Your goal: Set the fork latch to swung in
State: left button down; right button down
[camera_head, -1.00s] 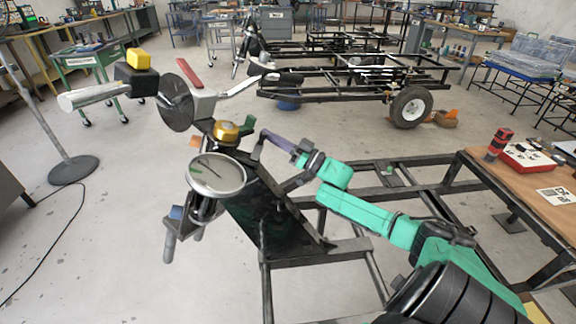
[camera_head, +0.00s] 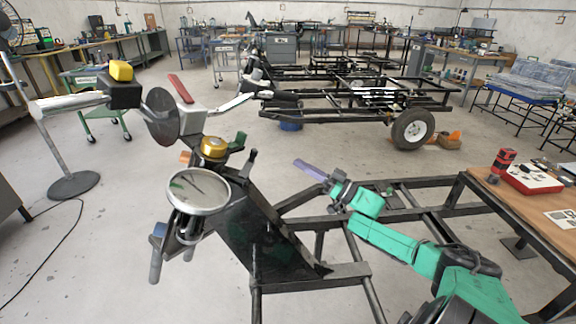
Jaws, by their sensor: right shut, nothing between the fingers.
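The black stand (camera_head: 235,232) carries a round dial gauge (camera_head: 198,191), a gold cap (camera_head: 214,147), a small green tab (camera_head: 238,141) and a short black lever (camera_head: 251,160) that sticks up at its right side. None is labelled, so I cannot tell for sure which part is the fork latch; the black lever is the likeliest. My right gripper (camera_head: 300,165) has purple-grey fingers, shut and empty. It is to the right of the black lever, with a clear gap in the picture. My left gripper is not in view.
Handlebar-like parts with a red lever (camera_head: 180,88) and a yellow block (camera_head: 120,71) rise at upper left. A black frame (camera_head: 400,213) lies under my right arm. A workbench (camera_head: 513,198) with a red tray (camera_head: 530,178) stands at right.

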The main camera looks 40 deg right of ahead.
aim_at(245, 172)
jog(key=k+j, duration=0.75)
jog(key=j, duration=0.25)
jog(key=k+j, duration=0.4)
